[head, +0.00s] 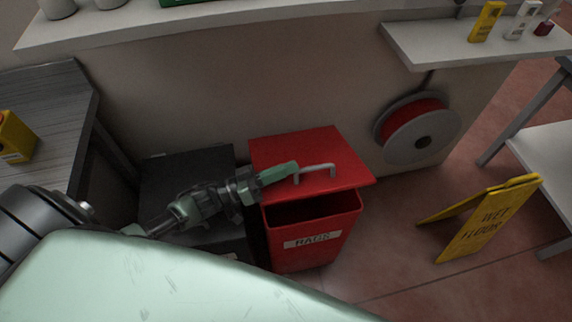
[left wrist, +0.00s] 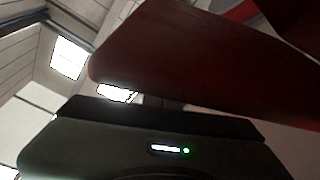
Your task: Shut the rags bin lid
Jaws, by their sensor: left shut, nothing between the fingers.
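The red rags bin (head: 314,236), with a white RAGS label, stands on the floor against the wall. Its red lid (head: 315,150) is partly open: a dark gap shows between the lid's front edge and the bin's rim. A grey bar handle (head: 315,170) sits on top of the lid. My left gripper (head: 290,168) is shut and empty, at the lid's left part beside the handle; I cannot tell whether it touches. In the left wrist view a large dark red panel (left wrist: 200,60), apparently the lid, fills the upper part. My right gripper is not in view.
A dark bin (head: 187,165) stands left of the red bin, under my left arm. A yellow wet floor sign (head: 488,218) stands to the right. A hose reel (head: 418,127) hangs on the wall. A grey bench (head: 50,95) is at left.

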